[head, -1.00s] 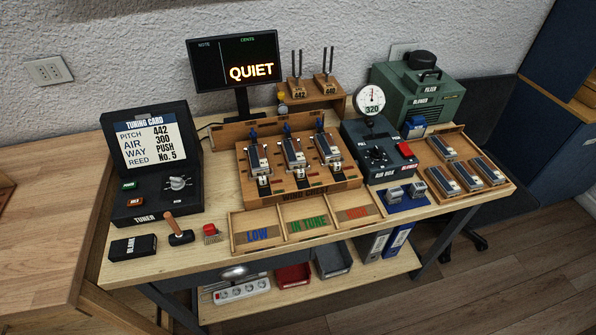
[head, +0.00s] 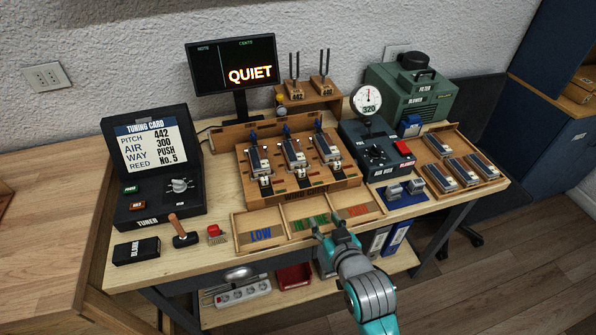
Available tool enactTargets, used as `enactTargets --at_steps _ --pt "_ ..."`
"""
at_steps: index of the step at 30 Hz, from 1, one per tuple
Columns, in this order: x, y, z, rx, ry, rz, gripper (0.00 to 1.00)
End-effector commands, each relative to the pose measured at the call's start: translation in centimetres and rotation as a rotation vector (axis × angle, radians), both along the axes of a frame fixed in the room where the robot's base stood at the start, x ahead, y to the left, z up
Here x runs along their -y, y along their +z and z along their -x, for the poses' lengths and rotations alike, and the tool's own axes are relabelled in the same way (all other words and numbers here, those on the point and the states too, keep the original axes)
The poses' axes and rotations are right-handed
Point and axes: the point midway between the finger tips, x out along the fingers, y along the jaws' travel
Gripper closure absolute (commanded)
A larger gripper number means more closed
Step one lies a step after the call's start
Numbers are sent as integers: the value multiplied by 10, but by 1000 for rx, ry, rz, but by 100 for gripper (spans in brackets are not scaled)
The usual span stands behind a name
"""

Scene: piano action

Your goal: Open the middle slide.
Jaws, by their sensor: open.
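A wooden wind chest (head: 250,190) on the bench carries three upright metal units side by side, each with a small light-and-dark piece at its front foot. The middle unit (head: 294,152) stands between its two neighbours, with its front piece (head: 299,177) below it. Whether the middle slide is in or out is too small to tell. My gripper (head: 328,227) is open and empty over the front edge of the bench, by the front trays. It is apart from the chest, in front of the middle unit and a little to its right, and partly hides the middle tray.
Shallow trays (head: 261,234) marked LOW and others line the bench front. A black air box (head: 377,153) with a gauge stands right of the chest. The screen reads QUIET.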

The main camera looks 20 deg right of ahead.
Motion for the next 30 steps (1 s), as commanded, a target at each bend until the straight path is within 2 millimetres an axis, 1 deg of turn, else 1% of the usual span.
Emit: enactTargets --at_steps 1,3,6,9,12,17,20,30 --pt "0 13 -16 5 0 0 54" --pt "0 26 -32 -1 0 0 54" --pt "0 43 -51 -8 0 0 54" --pt "0 54 -63 -16 0 0 54" --pt "0 61 -69 -21 0 0 54" --pt "0 60 -78 -23 0 0 54" --pt "0 55 -89 -24 0 0 54" --pt "0 33 -143 -23 0 0 54"
